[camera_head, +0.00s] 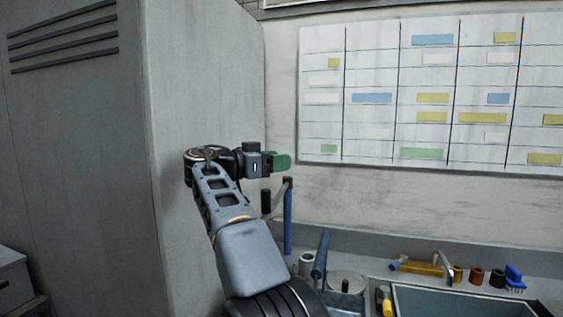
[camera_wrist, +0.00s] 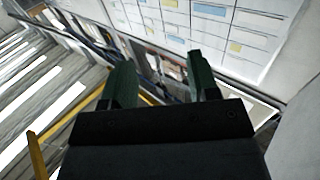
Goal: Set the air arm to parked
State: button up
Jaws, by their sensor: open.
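My gripper (camera_head: 280,161) is raised in the middle of the head view, its green fingers pointing right. The wrist view shows the two green fingers apart with nothing between them (camera_wrist: 162,82). Below the gripper stands a blue upright post (camera_head: 287,222) with a short grey link at its top and a dark knob (camera_head: 266,201) on the left. A blue slanted bar (camera_head: 321,254) rises nearby, lower right. I cannot tell for certain which of these is the air arm. My gripper is above the post and apart from it. My arm hides part of the bench below.
A large grey cabinet (camera_head: 204,60) stands close on the left of my arm. A board with coloured cards (camera_head: 430,90) hangs on the back wall. On the bench are a blue brush (camera_head: 515,278), small pots (camera_head: 477,275) and a tray (camera_head: 400,290). The air right of my gripper is clear.

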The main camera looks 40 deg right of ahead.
jog(key=s+a+r+b, duration=0.1)
jog(key=s+a+r, duration=0.1)
jog(key=s, duration=0.3)
jog(key=shift+s+a+r, duration=0.35)
jog(key=shift+a+r, duration=0.05)
jog(key=shift+a, duration=0.2)
jog(key=shift+c, duration=0.4)
